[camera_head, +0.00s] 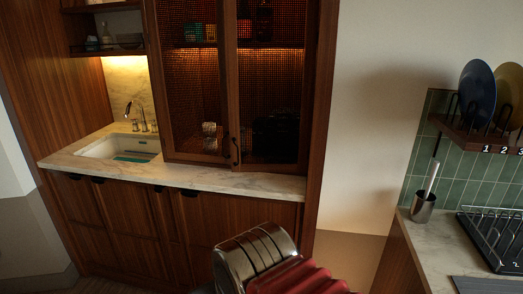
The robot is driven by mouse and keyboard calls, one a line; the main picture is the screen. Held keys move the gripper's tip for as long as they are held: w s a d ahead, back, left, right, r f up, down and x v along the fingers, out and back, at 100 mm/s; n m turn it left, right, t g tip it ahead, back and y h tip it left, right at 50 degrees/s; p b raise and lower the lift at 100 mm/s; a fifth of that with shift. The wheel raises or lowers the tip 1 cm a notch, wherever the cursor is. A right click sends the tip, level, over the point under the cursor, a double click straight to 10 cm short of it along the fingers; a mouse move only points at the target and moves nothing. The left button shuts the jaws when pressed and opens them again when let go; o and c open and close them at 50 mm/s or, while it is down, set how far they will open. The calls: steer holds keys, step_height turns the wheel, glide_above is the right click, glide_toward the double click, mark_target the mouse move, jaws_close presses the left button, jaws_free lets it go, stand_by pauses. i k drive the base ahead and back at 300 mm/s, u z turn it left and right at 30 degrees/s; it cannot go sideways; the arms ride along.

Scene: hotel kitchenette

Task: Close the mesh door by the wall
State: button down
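A tall wooden cabinet has two mesh doors side by side above the marble counter. The right mesh door (270,88) is the one by the pale wall. Dark shapes show through it. Its dark handle (236,150) is at its lower left edge, close to the left mesh door (190,90). I cannot tell whether the right door stands slightly ajar or flush. A silver ribbed part and a red ridged part, which look like my arm, show at the bottom centre, well below the doors. No gripper fingers can be seen.
The marble counter (235,184) juts out below the doors. A sink (120,147) with a faucet is at left. At right, another counter holds a metal utensil cup (423,207) and a black dish rack (495,238). A plate shelf (470,131) hangs above.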

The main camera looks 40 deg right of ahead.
mark_target(312, 12)
steer(key=k, duration=0.85)
steer(key=u, duration=0.45)
steer(key=i, duration=1.75)
steer(key=z, duration=0.6)
steer(key=i, duration=0.5)
steer(key=z, duration=0.25)
